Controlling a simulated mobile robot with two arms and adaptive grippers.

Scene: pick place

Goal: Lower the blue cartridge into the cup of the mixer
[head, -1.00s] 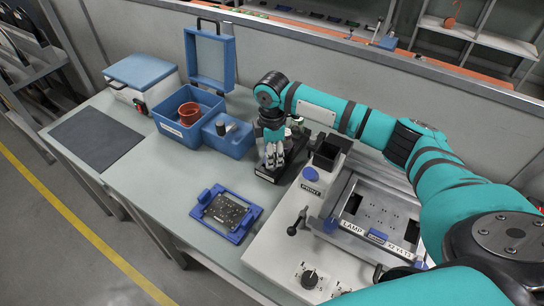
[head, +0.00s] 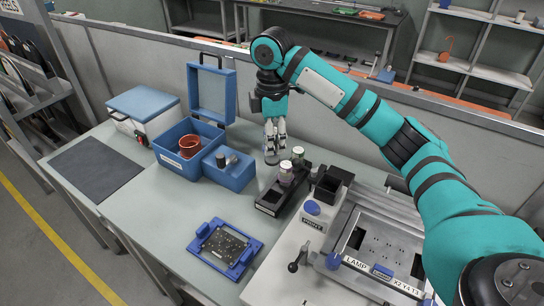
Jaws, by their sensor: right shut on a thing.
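My right gripper (head: 271,150) is above the table, just behind and left of the black rack (head: 268,208). It is shut on a small cartridge, mostly hidden by the fingers; its colour is hard to tell. The rack holds other cartridges with pale tops (head: 286,172). The mixer (head: 231,170) is a blue box with its lid (head: 212,92) standing open, left of the gripper. Its reddish-brown cup (head: 189,146) sits inside, open side up. The held cartridge is apart from the cup. My left gripper is out of view.
A white box with a blue lid (head: 143,101) stands left of the mixer, beside a dark mat (head: 96,169). A circuit board in a blue frame (head: 224,246) lies in front. A printing station (head: 330,285) fills the front right. Table between is clear.

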